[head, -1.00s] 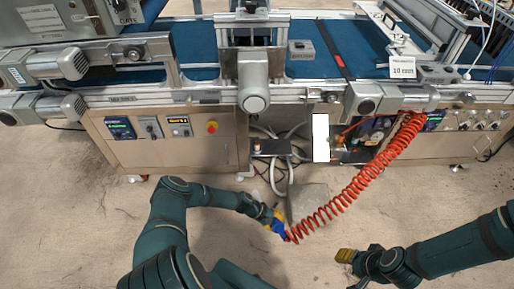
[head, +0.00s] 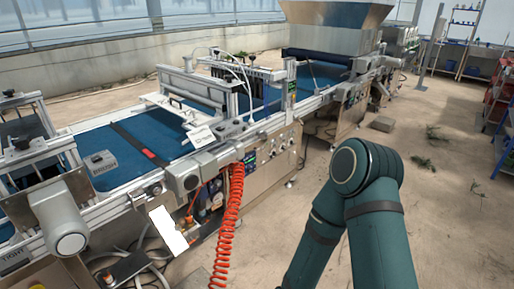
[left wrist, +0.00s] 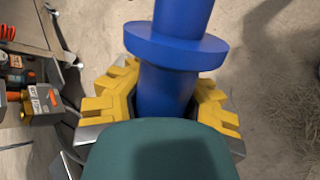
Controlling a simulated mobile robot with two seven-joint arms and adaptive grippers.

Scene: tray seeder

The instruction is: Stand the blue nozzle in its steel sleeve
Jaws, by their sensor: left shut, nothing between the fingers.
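The blue nozzle (left wrist: 175,48), a cylinder with a wide collar, fills the upper middle of the left wrist view. My left gripper (left wrist: 164,98) is shut; its yellow finger pads show on both sides of the nozzle's lower part. The nozzle covers the middle, so where the fingers meet and any contact with the nozzle are hidden. A teal part of mine covers the bottom of that view. Neither gripper shows in the head view; only a teal arm of mine crosses its lower right. I cannot make out the steel sleeve in either view.
The seeder line with its blue belt (head: 140,145) crosses the head view. A red coiled hose (head: 228,225) hangs in front of it. A steel hopper (head: 335,25) stands at the back. Shelves (head: 500,105) stand far right. Concrete floor (head: 445,215) lies open at right.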

